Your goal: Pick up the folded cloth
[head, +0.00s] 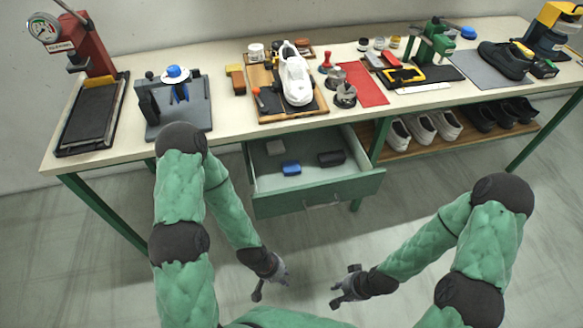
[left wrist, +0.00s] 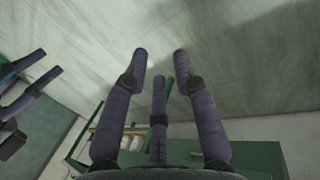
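In the head view the open drawer (head: 262,207) under the table holds a small blue folded-looking piece (head: 291,168), a dark block-shaped piece (head: 331,158) and a pale piece (head: 275,147). The blue one may be the folded cloth; its size leaves this unsure. My left gripper (head: 271,289) hangs in front of the drawer and lower than it, fingers apart and empty.
The table (head: 225,125) carries a white shoe (head: 295,75) on a board, a red mat (head: 362,84), a dark shoe (head: 503,60) and several tools. A lower shelf (head: 480,138) holds several shoes. The floor before the drawer is clear.

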